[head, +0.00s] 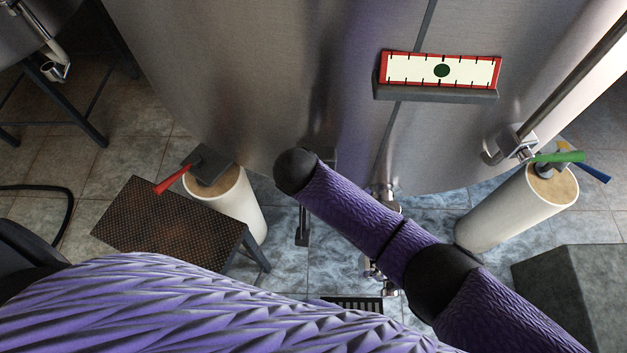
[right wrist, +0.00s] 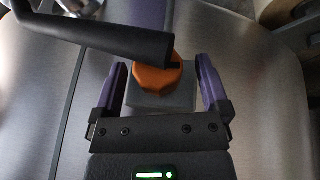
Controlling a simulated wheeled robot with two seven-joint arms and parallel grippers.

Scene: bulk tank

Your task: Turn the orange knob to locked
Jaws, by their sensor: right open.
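The orange knob (right wrist: 155,80) shows in the right wrist view, on a grey square base (right wrist: 160,103) against brushed metal. A dark mark sits near its upper right edge. Its setting cannot be read. My right gripper (right wrist: 163,66) is open, with one purple-padded finger on each side of the knob and a visible gap to it on both sides. Whether the fingers are level with the knob in depth, I cannot tell. In the head view the knob and my right gripper are hidden, and my left gripper is not seen.
A dark round bar (right wrist: 95,35) crosses from the upper left, its end overlapping the knob's top. The steel tank (head: 270,60) carries a red-framed gauge (head: 440,69). Posts with a red lever (head: 171,179) and a green lever (head: 558,158) flank it. A brown step (head: 165,225) stands left.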

